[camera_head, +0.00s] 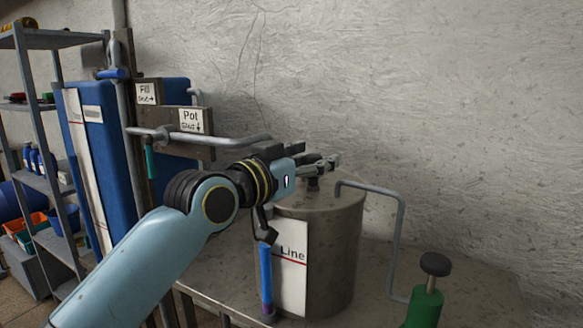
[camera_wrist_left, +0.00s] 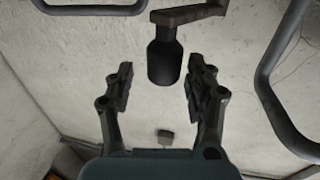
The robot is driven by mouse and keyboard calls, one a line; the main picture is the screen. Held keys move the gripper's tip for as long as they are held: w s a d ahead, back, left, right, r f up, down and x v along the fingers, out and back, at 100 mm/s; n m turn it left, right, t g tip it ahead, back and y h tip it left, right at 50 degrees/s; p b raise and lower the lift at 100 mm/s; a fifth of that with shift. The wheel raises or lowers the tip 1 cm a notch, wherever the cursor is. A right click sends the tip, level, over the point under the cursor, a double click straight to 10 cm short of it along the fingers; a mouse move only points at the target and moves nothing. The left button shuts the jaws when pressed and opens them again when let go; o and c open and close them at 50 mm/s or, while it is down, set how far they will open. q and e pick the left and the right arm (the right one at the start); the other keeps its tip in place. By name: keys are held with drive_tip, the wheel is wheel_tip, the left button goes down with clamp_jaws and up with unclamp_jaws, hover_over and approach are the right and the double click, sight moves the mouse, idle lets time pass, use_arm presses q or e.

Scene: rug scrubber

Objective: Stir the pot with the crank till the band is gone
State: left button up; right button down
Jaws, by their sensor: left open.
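The pot (camera_head: 335,255) is a grey metal drum on the bench, with a white "Line" label crossed by a red line (camera_head: 290,258). An upright blue tube (camera_head: 266,275) stands at its left side. My left gripper (camera_head: 328,163) is just above the pot's lid, open and empty. In the left wrist view, a dark crank knob (camera_wrist_left: 165,62) on a brownish crank arm (camera_wrist_left: 188,14) shows between my open left fingertips (camera_wrist_left: 161,82), with gaps on both sides. The gripper hides most of the crank in the head view. My right gripper is not in view.
A bent grey pipe (camera_head: 398,220) rises beside the pot's right side. A "Pot" sign (camera_head: 191,121) and grey pipe (camera_head: 235,138) are behind my arm. Shelves (camera_head: 45,120) stand left.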

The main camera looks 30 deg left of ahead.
use_arm(q)
drive_tip(key=s+a, duration=0.2)
drive_tip(key=s, duration=0.8)
drive_tip(key=shift+s, duration=0.2)
drive_tip(key=shift+f, duration=0.1)
